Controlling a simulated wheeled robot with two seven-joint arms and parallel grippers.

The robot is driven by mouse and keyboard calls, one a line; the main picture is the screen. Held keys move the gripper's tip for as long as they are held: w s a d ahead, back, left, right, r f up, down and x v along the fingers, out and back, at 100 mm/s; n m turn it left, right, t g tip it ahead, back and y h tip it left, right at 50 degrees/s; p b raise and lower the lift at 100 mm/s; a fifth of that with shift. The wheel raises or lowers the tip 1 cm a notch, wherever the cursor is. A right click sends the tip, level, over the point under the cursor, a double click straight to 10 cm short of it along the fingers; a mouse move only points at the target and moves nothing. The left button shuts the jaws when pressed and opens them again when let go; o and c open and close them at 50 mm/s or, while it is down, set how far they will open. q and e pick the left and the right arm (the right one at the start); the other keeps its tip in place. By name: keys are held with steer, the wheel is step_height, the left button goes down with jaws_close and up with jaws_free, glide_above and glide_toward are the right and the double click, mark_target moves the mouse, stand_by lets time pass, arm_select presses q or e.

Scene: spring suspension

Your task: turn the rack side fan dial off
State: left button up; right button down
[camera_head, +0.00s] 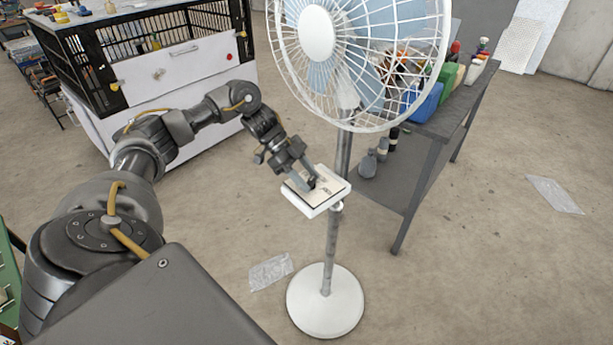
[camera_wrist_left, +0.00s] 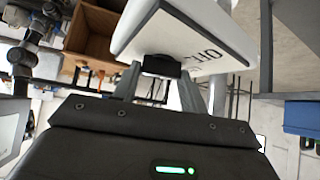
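A white pedestal fan (camera_head: 317,33) stands in front of me with a round white base (camera_head: 325,302). Its control box (camera_head: 335,186) sits on the pole below the cage and has a light top panel with dark lettering. The left wrist view shows that panel close up (camera_wrist_left: 205,30), with a black dial (camera_wrist_left: 162,66) on it. My left gripper (camera_head: 311,184) is at the panel, its two fingers on either side of the dial, with no clear gap seen in the left wrist view (camera_wrist_left: 162,80). The fingers partly hide the dial in the head view. My right gripper is not in view.
A grey workbench (camera_head: 437,125) with bottles and containers stands right of the fan, close to its pole. A white and black caged cabinet (camera_head: 185,70) stands behind my left arm. Clear plastic sheets (camera_head: 270,271) lie on the otherwise open floor.

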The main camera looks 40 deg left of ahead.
arm_select(q)
steer(key=c, duration=0.5)
steer(key=shift+o, duration=0.2)
steer(key=shift+s+r+n+t+y+p, duration=0.15)
steer(key=shift+s+n+t+y+p, duration=0.15)
steer(key=shift+n+t+p, duration=0.7)
steer(key=n+t+p, duration=0.1)
steer(key=p, duration=0.1)
steer(key=n+y+p, duration=0.1)
steer(key=n+p, duration=0.1)
steer(key=p, duration=0.1)
steer(key=shift+d+t, duration=0.15)
steer(key=shift+t, duration=0.25)
steer(key=shift+n+t+y+p, duration=0.3)
steer(key=shift+n+y+p, duration=0.3)
steer(key=shift+n+p, duration=0.3)
steer(key=shift+n, duration=0.3)
steer(key=o, duration=1)
